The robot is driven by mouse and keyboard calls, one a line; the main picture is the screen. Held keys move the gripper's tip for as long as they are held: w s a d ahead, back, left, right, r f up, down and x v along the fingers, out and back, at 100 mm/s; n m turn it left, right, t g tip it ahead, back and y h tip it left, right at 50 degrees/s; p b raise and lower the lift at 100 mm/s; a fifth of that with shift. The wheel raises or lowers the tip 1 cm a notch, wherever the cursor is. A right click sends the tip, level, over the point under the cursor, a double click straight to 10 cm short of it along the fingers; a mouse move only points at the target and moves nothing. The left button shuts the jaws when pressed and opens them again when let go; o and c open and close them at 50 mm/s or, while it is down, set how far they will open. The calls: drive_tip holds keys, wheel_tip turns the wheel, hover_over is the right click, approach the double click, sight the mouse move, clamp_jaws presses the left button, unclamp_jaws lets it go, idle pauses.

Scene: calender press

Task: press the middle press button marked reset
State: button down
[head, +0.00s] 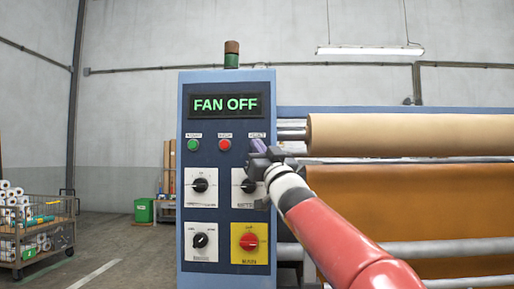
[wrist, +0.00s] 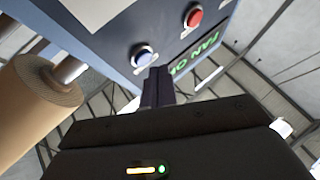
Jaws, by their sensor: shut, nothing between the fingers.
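In the wrist view the right button is blue with a pale ring (wrist: 144,55), and the red button (wrist: 194,16) is farther up and right. My gripper (head: 258,147) is shut and empty. Its fingertips (wrist: 158,73) are close to the blue button; I cannot tell whether they touch it.
A display (head: 227,105) reads FAN OFF. The press with a brown roll (head: 410,134) stands at right. A cart of rolls (head: 38,233) stands at far left.

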drive_tip(key=shift+s+b, duration=1.4)
drive_tip(key=shift+s, duration=1.1)
